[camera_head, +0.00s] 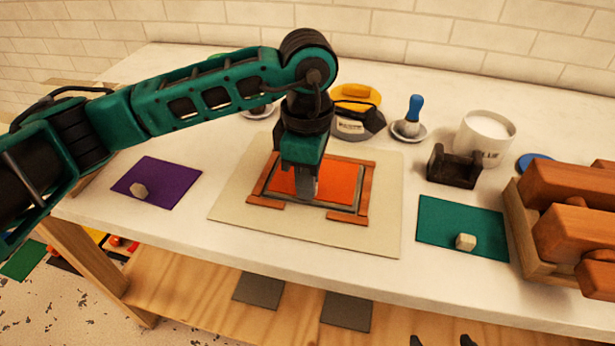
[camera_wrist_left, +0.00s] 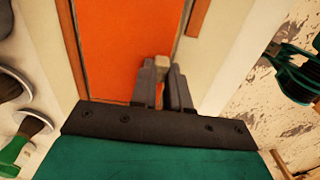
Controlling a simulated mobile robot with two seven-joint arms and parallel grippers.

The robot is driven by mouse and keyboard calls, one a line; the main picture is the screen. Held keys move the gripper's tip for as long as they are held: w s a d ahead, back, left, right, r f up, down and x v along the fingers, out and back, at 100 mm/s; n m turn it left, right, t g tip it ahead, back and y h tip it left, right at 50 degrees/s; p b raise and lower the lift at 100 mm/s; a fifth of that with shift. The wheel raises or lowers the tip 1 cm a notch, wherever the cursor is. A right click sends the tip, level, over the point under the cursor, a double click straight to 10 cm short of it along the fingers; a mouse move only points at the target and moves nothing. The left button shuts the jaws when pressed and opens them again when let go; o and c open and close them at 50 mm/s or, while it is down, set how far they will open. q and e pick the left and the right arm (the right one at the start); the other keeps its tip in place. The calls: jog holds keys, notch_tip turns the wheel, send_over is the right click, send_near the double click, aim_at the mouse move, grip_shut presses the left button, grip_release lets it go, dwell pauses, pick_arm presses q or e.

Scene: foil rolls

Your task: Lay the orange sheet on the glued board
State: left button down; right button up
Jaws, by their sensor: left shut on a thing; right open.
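The orange sheet (camera_head: 342,184) lies over a grey board (camera_head: 345,208) between reddish wooden strips (camera_head: 366,185). Grey board edges show beside it; I cannot tell whether the sheet fully touches the board. The sheet fills much of the left wrist view (camera_wrist_left: 125,45). My left gripper (camera_head: 307,192) is above the sheet's near part, pointing down. In the left wrist view its fingers are shut on a small tan block (camera_wrist_left: 163,63) at the sheet's edge. My right gripper (camera_head: 440,341) shows only as two dark, separated fingertips at the bottom edge, open and empty.
A beige mat (camera_head: 388,222) lies under the strips. Purple (camera_head: 170,185) and teal (camera_head: 465,225) sheets, each with a tan block, lie either side. Behind are a yellow-handled tool (camera_head: 357,95), a blue-handled brush (camera_head: 413,112) and a white pot (camera_head: 487,135). A wooden roller stand (camera_head: 570,220) is at right.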

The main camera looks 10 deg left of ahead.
dwell(0.4)
pick_arm(q)
jog(key=c, duration=1)
grip_release()
jog(key=shift+c, duration=0.2)
jog(key=shift+o, duration=0.3)
jog(key=shift+o, duration=1.3)
jog(key=shift+r+p, duration=1.7)
jog(key=shift+r, duration=1.75)
jog(key=shift+s, duration=0.1)
